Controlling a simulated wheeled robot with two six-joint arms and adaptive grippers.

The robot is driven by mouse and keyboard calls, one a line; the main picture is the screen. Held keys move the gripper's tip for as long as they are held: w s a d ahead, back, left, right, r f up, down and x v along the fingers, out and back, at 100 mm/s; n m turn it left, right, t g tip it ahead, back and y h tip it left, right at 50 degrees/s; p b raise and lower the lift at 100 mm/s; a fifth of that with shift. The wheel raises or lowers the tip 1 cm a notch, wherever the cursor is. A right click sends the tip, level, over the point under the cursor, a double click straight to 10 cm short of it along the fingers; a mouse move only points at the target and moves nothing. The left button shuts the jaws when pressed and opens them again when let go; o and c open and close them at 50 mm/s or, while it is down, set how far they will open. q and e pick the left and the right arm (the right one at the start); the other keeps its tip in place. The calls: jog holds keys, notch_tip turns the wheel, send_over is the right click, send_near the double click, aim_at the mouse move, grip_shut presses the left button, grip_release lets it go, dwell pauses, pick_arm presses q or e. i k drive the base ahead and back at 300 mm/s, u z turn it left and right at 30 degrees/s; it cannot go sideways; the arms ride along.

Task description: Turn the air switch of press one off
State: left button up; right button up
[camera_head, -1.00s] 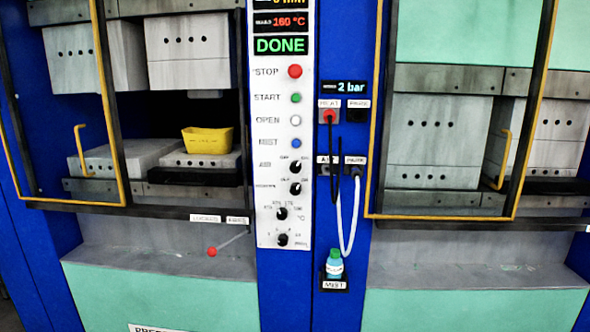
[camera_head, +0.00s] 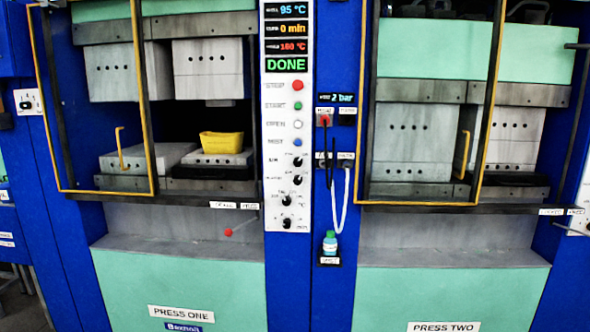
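Press one (camera_head: 180,290) stands at the left of the view, with its name on the lower green panel. Its white control panel (camera_head: 288,130) runs down its right side with a DONE display and several buttons. The air switch (camera_head: 298,161) is a small black knob below the blue mist button, beside the label AIR. Its pointer is too small to read. Neither of my grippers is in view.
A yellow block (camera_head: 222,142) sits on the lower plate inside press one. Press two (camera_head: 450,290) stands at the right. Hoses (camera_head: 342,205) and a bottle (camera_head: 330,243) hang between them.

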aim_at(297, 161)
jog(key=z, duration=0.55)
jog(key=i, duration=0.85)
jog(key=z, duration=0.35)
